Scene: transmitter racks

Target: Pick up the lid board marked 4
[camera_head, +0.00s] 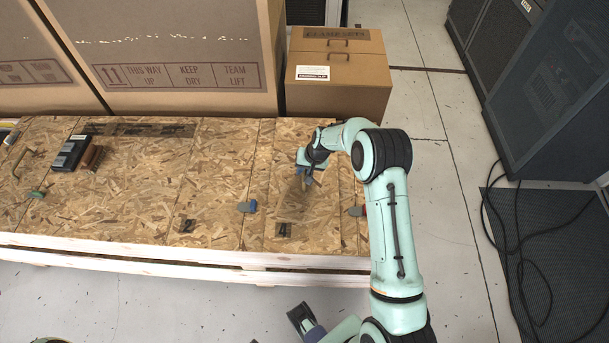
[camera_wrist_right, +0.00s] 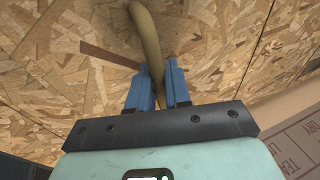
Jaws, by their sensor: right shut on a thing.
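The lid board (camera_head: 270,200) under my right gripper is a rough wood-chip panel on a long low crate. It bears a dark mark (camera_head: 283,230) near its front edge, too small to read surely. My right gripper (camera_head: 305,178) is over the back part of this board. In the right wrist view its blue fingers (camera_wrist_right: 158,88) are shut on a tan, curved handle (camera_wrist_right: 148,38), with wood-chip surface close behind. The lower end of the handle is partly hidden between the fingers. The board looks flat, level with its neighbours.
A neighbouring board (camera_head: 160,190) has another dark mark. A black box (camera_head: 72,153) lies at the left. Cardboard boxes (camera_head: 340,75) stand behind. Grey cabinets (camera_head: 555,90) and a loose cable (camera_head: 520,250) are at the right.

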